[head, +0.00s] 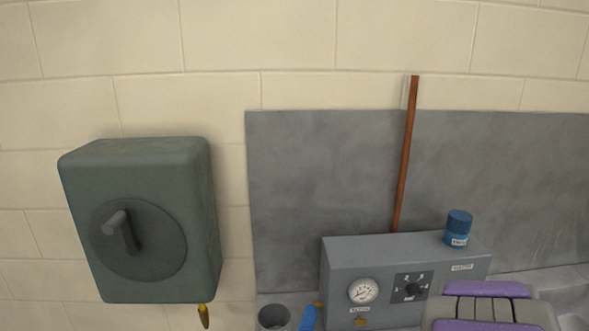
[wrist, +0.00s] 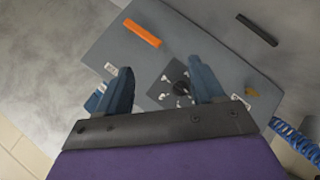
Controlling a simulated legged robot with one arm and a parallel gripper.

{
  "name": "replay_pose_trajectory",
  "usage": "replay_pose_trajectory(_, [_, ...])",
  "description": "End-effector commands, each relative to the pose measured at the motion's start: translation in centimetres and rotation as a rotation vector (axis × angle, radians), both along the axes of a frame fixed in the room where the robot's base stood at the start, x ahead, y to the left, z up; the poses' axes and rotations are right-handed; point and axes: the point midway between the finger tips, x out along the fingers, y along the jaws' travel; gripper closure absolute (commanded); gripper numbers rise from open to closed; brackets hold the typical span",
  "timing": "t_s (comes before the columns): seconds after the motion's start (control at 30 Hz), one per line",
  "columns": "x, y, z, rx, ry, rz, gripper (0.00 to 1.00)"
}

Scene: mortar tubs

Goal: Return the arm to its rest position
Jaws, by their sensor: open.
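My gripper (wrist: 163,84) shows in the wrist view with its two blue fingers spread apart and nothing between them. A grey box with a dial (wrist: 180,88) lies beyond the fingers, and the dial appears in the gap between them. The fingers look apart from the box, but the exact distance cannot be told. In the head view, my purple and grey arm part (head: 483,290) is at the bottom right, in front of the box's lower right corner. The fingertips cannot be made out there.
The grey box (head: 345,250) carries a gauge (head: 363,291), a dial (head: 410,289) and a blue jar (head: 458,229) on top. A rusty pipe (head: 406,155) rises behind it. A green lever box (head: 140,220) hangs left. A blue coiled hose (wrist: 296,143) lies right in the wrist view.

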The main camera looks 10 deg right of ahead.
Motion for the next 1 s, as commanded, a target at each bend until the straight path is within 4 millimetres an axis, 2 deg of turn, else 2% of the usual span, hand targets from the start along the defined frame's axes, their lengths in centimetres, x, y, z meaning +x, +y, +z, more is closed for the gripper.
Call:
replay_pose_trajectory(0.03, [-0.3, 1.1, 0.8, 0.019, 0.017, -0.038, 0.32])
replay_pose_trajectory(0.13, [-1.9, 3.2, 1.6, 0.077, 0.065, -0.134, 0.32])
replay_pose_trajectory(0.37, [-6.9, 10.2, 2.3, 0.259, 0.203, -0.314, 0.32])
replay_pose_trajectory(0.57, [-13.0, 18.4, 2.3, 0.440, 0.381, -0.415, 0.32])
replay_pose_trajectory(0.7, [-18.2, 24.4, 2.7, 0.549, 0.539, -0.447, 0.32])
replay_pose_trajectory(0.8, [-21.8, 27.7, 3.2, 0.600, 0.647, -0.455, 0.32])
replay_pose_trajectory(0.9, [-24.6, 29.9, 3.6, 0.631, 0.735, -0.455, 0.32])
replay_pose_trajectory(1.0, [-26.3, 31.1, 4.0, 0.645, 0.789, -0.455, 0.32])
